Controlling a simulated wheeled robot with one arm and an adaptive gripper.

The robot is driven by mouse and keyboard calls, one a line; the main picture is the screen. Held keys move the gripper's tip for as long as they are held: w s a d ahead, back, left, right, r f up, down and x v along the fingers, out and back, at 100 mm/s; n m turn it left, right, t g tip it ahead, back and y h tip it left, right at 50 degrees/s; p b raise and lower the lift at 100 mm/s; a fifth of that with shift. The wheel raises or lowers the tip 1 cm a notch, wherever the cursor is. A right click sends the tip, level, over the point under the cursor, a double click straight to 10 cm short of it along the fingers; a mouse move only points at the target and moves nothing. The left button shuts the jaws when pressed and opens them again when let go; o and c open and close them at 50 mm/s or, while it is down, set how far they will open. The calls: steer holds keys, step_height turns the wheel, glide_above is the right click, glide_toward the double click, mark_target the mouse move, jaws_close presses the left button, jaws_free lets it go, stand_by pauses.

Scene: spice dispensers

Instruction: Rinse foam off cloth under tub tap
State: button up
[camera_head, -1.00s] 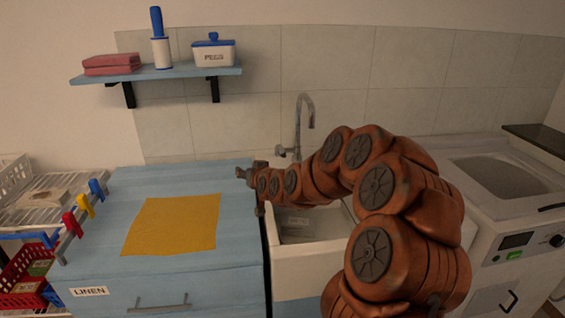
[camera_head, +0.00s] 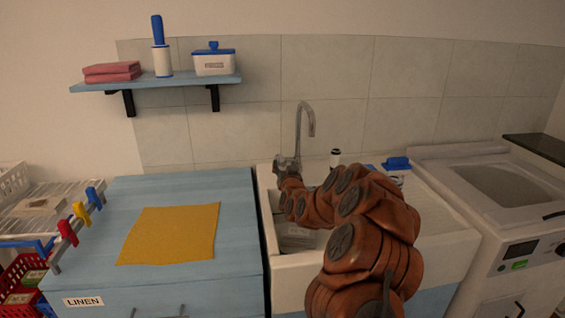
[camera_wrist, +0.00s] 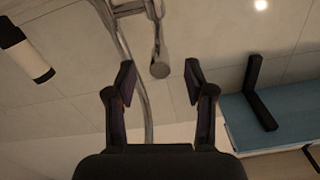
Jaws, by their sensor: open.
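The chrome tap (camera_head: 308,125) rises at the back of the white tub (camera_head: 262,200). My gripper (camera_head: 288,162) is at the tap's base in the head view. In the wrist view, its two dark fingers (camera_wrist: 160,76) are apart, with the tap's lever (camera_wrist: 159,62) just ahead and between their tips. The jaws look empty, and I cannot tell whether they touch the lever. A yellow cloth (camera_head: 170,234) lies flat on the blue linen cabinet. A pale object (camera_head: 295,238) shows in the tub, partly hidden by my arm. No running water or foam is visible.
A dark-capped white bottle (camera_head: 335,157) and a blue-topped item (camera_head: 396,164) stand right of the tap. The blue wall shelf (camera_head: 150,80) holds pink cloths, a roller and a peg box. A rack with coloured pegs (camera_head: 68,231) is at left, a washing machine (camera_head: 510,200) at right.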

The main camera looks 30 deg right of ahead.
mark_target(282, 159)
steer(key=shift+p+x, duration=0.3)
steer(key=shift+x, duration=1.6)
jaws_close()
